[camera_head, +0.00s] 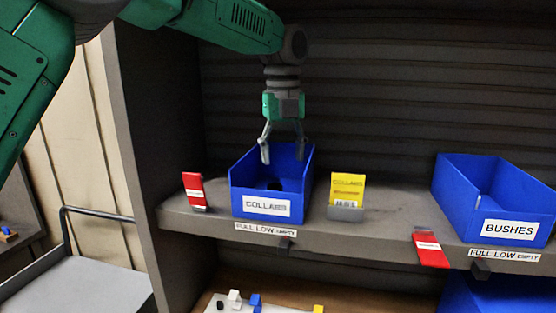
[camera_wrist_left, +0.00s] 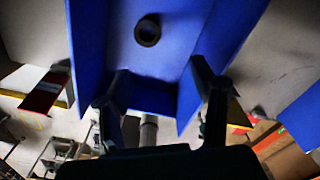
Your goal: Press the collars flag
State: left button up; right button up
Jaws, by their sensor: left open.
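The blue bin labelled COLLARS (camera_head: 266,208) stands on the shelf. My left gripper (camera_head: 283,153) is open and points down over the back of this bin. In the left wrist view, the open fingers (camera_wrist_left: 160,105) straddle part of the blue bin, and a dark ring-shaped collar (camera_wrist_left: 147,30) lies inside it. No object shows between the fingers. A red flag (camera_head: 194,191) with a white band stands tilted at the shelf's front edge, left of the bin and apart from the gripper. A red piece also shows at left in the wrist view (camera_wrist_left: 43,95). My right gripper is not seen.
A yellow card (camera_head: 347,187) in a grey holder stands right of the bin. Farther right are another red flag (camera_head: 430,247), leaning over the shelf edge, and the blue BUSHES bin (camera_head: 509,229). A FULL LOW EMPTY strip (camera_head: 265,229) with a dark slider runs below the COLLARS bin.

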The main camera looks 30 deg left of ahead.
aim_at(193, 183)
jog(key=k+l, duration=0.2)
jog(key=k, duration=0.3)
jog(key=k+l, duration=0.2)
jog(key=k, duration=0.25)
